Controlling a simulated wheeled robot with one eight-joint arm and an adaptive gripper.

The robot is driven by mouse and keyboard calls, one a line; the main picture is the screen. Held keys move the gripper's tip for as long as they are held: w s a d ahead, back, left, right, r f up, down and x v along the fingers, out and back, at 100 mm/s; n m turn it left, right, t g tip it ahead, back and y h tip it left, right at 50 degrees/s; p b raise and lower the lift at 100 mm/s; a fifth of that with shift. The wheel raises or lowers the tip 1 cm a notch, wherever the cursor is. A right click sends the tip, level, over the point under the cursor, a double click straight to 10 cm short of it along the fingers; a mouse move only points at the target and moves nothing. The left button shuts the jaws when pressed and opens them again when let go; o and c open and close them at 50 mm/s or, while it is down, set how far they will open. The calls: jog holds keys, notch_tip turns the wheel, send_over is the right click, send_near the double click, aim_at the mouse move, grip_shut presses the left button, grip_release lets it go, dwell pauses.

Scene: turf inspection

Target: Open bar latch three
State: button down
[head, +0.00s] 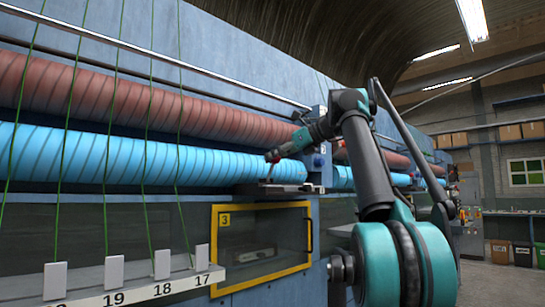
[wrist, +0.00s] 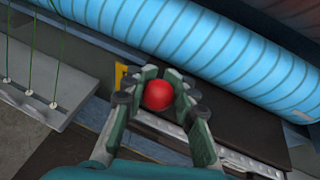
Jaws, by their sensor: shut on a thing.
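A red ball knob (wrist: 158,95) sits between the fingers of my gripper (wrist: 159,82) in the wrist view. The fingers are closed around it. In the head view my gripper (head: 274,157) reaches down from the right, just above a dark ledge (head: 275,188) in front of the blue roller. The knob shows there only as a small red spot, and the latch bar beneath it is hidden or too small to tell. Below the ledge is a yellow-framed window (head: 214,265) marked 3, and its frame looks closed.
A large blue roller (head: 100,155) runs behind the ledge, with a brown roller (head: 120,95) above it. Green yarns run down at left to a white numbered rail (head: 130,294) with upright tabs. Bins (head: 522,254) stand far right on open floor.

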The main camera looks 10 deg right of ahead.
jog(key=c, duration=1.2)
grip_release()
jog(key=shift+w+d+f, duration=0.1)
jog(key=shift+w+d, duration=0.05)
jog(key=shift+d, duration=0.05)
jog(key=v, duration=1.2)
